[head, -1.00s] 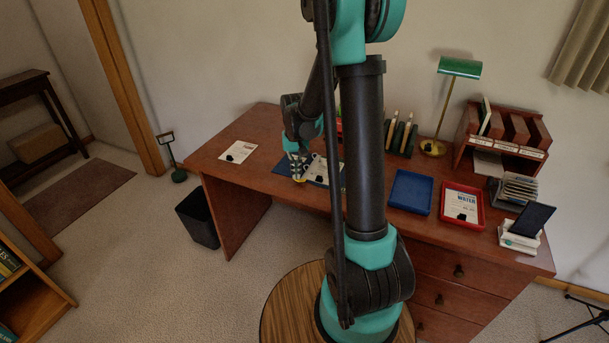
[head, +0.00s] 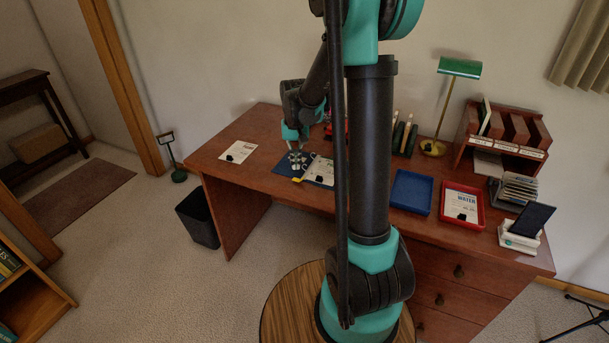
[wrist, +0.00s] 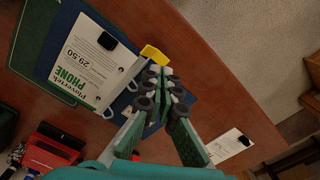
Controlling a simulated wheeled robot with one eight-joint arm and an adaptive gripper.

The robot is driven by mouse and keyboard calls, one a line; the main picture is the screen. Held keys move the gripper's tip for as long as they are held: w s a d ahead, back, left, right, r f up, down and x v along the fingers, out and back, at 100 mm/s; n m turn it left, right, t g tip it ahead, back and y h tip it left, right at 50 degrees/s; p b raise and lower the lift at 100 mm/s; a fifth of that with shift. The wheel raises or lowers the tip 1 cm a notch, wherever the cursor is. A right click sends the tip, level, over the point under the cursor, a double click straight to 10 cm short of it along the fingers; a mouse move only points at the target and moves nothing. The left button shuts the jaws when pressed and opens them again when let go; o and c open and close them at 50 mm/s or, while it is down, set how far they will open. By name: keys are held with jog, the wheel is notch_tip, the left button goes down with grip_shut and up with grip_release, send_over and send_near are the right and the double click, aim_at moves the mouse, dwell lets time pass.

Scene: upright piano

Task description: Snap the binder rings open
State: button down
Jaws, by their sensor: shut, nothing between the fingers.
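The blue binder (head: 286,168) lies open on the desk, with a white price sheet (head: 322,172) on its right part. In the wrist view the binder cover (wrist: 190,98) runs behind my fingers. Pale rings (wrist: 133,86) stand along its spine, with a yellow tab (wrist: 153,54) at the spine's end. I cannot tell whether the rings are open or closed. My gripper (head: 294,145) is shut and empty, over the binder near the ring line. In the wrist view my gripper (wrist: 164,82) has its tips just beside the tab, covering part of the spine.
A loose sheet (head: 239,152) lies to the left on the wooden desk (head: 222,172). A blue tray (head: 411,192) and a red tray (head: 463,203) stand to the right. A red object (wrist: 55,145) sits behind the binder. A black bin (head: 198,217) stands below left.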

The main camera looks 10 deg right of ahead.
jog(key=shift+r, duration=1.8)
jog(key=shift+s, duration=0.1)
